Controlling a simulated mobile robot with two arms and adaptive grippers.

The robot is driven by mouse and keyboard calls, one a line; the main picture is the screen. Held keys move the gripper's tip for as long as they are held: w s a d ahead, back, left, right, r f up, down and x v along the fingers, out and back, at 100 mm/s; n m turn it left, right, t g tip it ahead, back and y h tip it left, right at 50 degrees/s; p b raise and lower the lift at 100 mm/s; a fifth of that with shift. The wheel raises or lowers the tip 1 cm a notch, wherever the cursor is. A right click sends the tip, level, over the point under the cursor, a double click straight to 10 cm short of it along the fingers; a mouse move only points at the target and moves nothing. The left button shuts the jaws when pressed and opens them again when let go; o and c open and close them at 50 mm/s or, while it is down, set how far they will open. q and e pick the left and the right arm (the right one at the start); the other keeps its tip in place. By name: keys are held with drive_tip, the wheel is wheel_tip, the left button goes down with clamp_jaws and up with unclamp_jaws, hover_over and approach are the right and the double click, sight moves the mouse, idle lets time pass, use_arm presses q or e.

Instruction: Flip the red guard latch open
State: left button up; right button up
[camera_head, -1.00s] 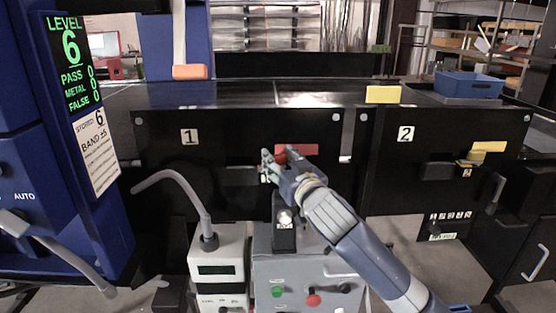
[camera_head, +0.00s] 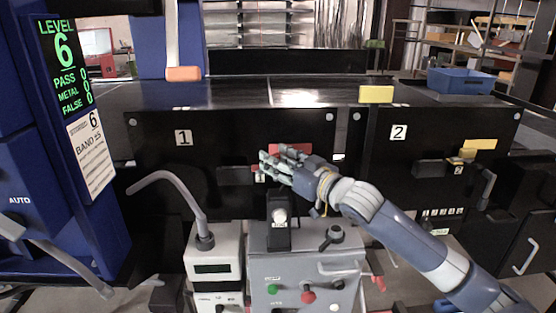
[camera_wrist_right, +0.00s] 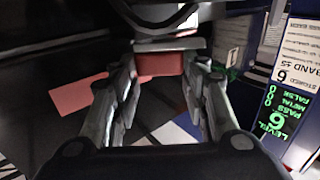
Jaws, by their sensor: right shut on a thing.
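The red guard latch (camera_wrist_right: 160,64) shows in the wrist view as a short red block between the tips of my right gripper (camera_wrist_right: 163,82). In the head view my right gripper (camera_head: 264,167) is at panel 1 and hides most of the latch. Its fingers are shut on the latch, one on each side. The dark latch housing (camera_head: 230,176) sits on the panel just left of the fingers. A flat red plate (camera_head: 289,149) is on the panel behind the hand, and a red patch (camera_wrist_right: 84,91) lies left of the fingers in the wrist view. My left gripper is not in view.
A grey control box (camera_head: 345,262) with knobs and a white box (camera_head: 214,252) with a bent tube stand below the hand. Panel 2 (camera_head: 440,135) has a yellow latch (camera_head: 462,158). A blue display column (camera_head: 100,220) stands at left.

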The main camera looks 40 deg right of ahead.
drive_tip(key=o, duration=1.1)
drive_tip(key=shift+a, duration=0.1)
